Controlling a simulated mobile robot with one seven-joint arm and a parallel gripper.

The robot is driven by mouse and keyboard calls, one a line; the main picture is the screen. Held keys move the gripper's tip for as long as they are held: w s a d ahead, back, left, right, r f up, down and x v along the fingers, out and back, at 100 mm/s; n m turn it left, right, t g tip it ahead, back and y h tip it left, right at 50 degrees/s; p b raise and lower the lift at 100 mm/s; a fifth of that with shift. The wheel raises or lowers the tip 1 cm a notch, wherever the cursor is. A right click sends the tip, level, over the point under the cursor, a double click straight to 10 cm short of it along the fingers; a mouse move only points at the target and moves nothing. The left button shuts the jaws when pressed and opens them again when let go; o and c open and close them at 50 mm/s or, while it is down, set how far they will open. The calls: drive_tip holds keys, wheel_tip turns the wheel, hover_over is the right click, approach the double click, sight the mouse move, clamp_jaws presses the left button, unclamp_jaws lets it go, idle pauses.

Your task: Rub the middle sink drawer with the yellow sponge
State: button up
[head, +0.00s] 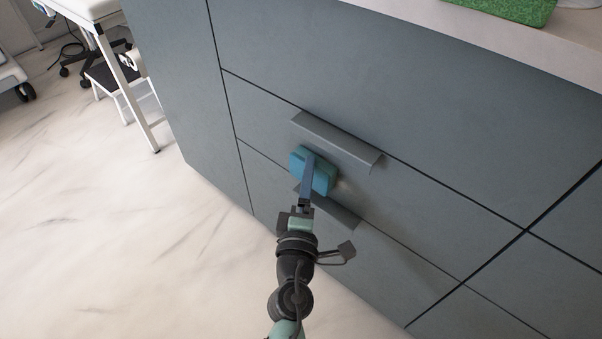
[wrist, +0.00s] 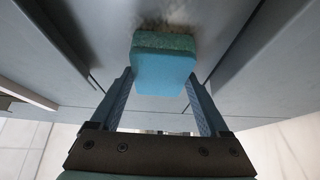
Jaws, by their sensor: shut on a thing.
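My gripper (head: 309,168) is shut on a blue sponge (head: 323,178) with a darker green-blue scouring layer; no yellow sponge is in view. In the wrist view the sponge (wrist: 165,72) sits between both fingers, its scouring side towards the grey drawer front. The middle drawer (head: 430,215) is closed, and its handle (head: 340,144) is just above the sponge. A brownish smudge (wrist: 158,22) shows on the drawer front by the sponge. The sponge is at or very near the surface; I cannot tell for sure whether it touches.
A lower drawer handle (head: 335,208) sticks out just below the sponge, partly behind my gripper. The countertop (head: 540,45) above holds a green textured item (head: 510,8). A white step stool (head: 110,90) stands at the left. The marble floor (head: 110,220) is clear.

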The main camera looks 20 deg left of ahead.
sight(332, 183)
drive_tip(key=shift+s+d+p, duration=0.5)
drive_tip(key=shift+s+d, duration=0.05)
drive_tip(key=shift+d, duration=1.1)
drive_tip(key=shift+s+d+p, duration=0.45)
drive_tip(key=shift+s+d, duration=0.15)
drive_tip(key=shift+d, duration=1)
drive_tip(key=shift+s+d+p, duration=0.5)
drive_tip(key=shift+s+d, duration=0.05)
drive_tip(key=shift+d, duration=1.1)
drive_tip(key=shift+w+a+b, duration=0.25)
drive_tip(key=shift+w+a, duration=0.05)
drive_tip(key=shift+a, duration=0.5)
drive_tip(key=shift+w+a+b, duration=0.2)
drive_tip(key=shift+w+a, duration=0.05)
drive_tip(key=shift+a, duration=0.55)
drive_tip(key=shift+w+a+b, duration=0.25)
drive_tip(key=shift+w+a, duration=0.05)
drive_tip(key=shift+a, duration=0.5)
drive_tip(key=shift+w+a+b, duration=0.4)
drive_tip(key=shift+a+b, duration=0.05)
drive_tip(key=shift+a, duration=0.55)
drive_tip(key=shift+w+a+b, duration=0.4)
drive_tip(key=shift+a+b, duration=0.05)
drive_tip(key=shift+a, duration=0.6)
drive_tip(key=shift+w+a+b, duration=0.4)
drive_tip(key=shift+a+b, duration=0.05)
drive_tip(key=shift+a, duration=0.55)
drive_tip(key=shift+w+a+r, duration=0.15)
drive_tip(key=shift+a, duration=0.25)
drive_tip(key=shift+c, duration=0.6)
